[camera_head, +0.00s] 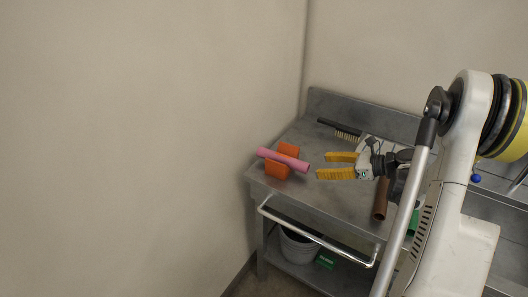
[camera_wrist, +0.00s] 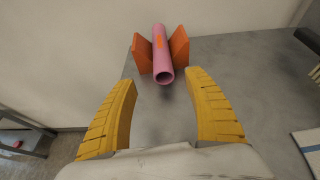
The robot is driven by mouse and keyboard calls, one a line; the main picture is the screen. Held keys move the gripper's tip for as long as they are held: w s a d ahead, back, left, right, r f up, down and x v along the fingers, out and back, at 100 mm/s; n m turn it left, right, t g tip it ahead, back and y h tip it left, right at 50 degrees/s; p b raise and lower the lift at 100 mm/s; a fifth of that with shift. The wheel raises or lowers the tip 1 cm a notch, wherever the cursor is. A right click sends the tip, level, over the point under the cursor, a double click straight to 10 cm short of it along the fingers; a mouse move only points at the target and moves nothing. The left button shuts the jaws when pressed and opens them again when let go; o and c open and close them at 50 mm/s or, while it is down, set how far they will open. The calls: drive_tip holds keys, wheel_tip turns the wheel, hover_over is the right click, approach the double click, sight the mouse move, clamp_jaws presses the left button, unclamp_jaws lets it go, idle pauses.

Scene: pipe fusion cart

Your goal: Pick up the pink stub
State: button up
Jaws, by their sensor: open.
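The pink stub (camera_head: 284,159) is a short pink tube lying across an orange holder (camera_head: 278,170) at the left end of the metal cart top. In the wrist view the pink stub (camera_wrist: 162,58) lies between the two slanted orange plates of the holder (camera_wrist: 179,47), its open end facing me. My gripper (camera_head: 338,165) has two yellow fingers and is to the right of the stub, apart from it. In the wrist view my gripper (camera_wrist: 163,82) is open and empty, with the stub ahead of the gap between the fingertips.
A black-handled brush (camera_head: 340,128) lies near the cart's back edge. A brown pipe (camera_head: 381,198) lies right of my gripper. The metal cart (camera_head: 315,200) has a front rail and a raised back. A grey bucket (camera_head: 298,245) stands on the lower shelf. Walls stand behind and left.

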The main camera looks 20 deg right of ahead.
sight(298, 165)
drive_tip(key=shift+w+a+f, duration=0.2)
drive_tip(key=shift+w+f, duration=0.15)
drive_tip(key=shift+w, duration=0.05)
drive_tip(key=b+x, duration=0.2)
drive_tip(key=x, duration=0.2)
drive_tip(key=b+x, duration=0.2)
drive_tip(key=x, duration=0.3)
drive_tip(key=shift+d+f, duration=0.1)
drive_tip(key=shift+f, duration=0.1)
drive_tip(key=shift+w+a, duration=0.25)
drive_tip(key=c, duration=1.3)
